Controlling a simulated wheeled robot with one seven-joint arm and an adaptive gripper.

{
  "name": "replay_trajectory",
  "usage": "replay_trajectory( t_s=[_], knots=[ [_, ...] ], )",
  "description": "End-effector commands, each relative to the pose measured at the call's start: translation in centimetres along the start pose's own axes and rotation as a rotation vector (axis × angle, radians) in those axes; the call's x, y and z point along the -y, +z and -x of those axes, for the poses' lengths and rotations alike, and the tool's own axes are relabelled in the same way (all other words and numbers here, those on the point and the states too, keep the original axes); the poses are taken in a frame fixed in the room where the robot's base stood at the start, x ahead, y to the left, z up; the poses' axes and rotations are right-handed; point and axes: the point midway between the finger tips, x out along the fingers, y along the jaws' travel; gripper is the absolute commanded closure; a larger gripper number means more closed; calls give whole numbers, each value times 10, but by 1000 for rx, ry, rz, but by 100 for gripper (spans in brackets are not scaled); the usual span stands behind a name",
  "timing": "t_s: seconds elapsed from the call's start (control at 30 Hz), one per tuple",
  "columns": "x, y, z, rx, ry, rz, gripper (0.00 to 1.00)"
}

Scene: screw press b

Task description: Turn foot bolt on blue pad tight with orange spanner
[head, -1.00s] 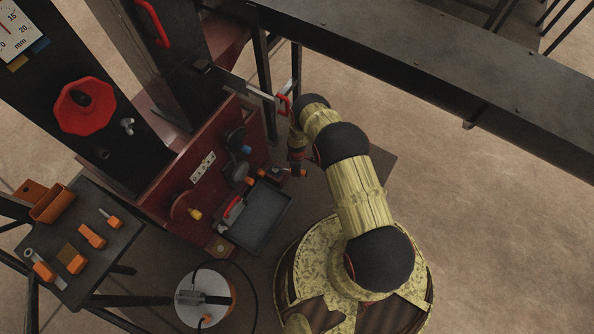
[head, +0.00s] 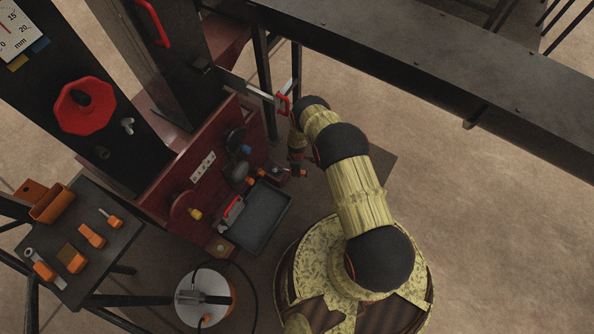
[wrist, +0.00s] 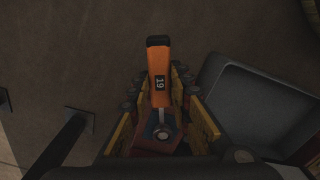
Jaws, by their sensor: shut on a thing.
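The orange spanner (wrist: 159,72), marked 19 on its handle, lies between the yellow-padded fingers of my gripper (wrist: 160,88) in the wrist view. My gripper is shut on the handle. The metal end of the spanner runs down to the foot bolt (wrist: 162,136), which sits over the blue pad (wrist: 151,129). The spanner end looks to be at the bolt head, but I cannot tell how fully it is seated. In the head view my gripper (head: 297,168) is low beside the right end of the red press base, with a little orange of the spanner (head: 303,174) showing.
A dark grey tray (head: 265,218) lies close beside the gripper; it also fills the right of the wrist view (wrist: 237,95). A red handle (head: 284,104) stands above. A side table (head: 115,245) at left holds several orange-handled tools. Open floor lies to the right.

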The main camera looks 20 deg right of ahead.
Motion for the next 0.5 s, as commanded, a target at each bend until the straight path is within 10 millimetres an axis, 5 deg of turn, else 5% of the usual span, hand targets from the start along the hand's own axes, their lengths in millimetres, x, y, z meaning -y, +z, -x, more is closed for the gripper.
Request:
replay_trajectory(
  t_s=[0.5],
  knots=[
    [19, -2, 0, 1, -2, -149, 100]
  ],
)
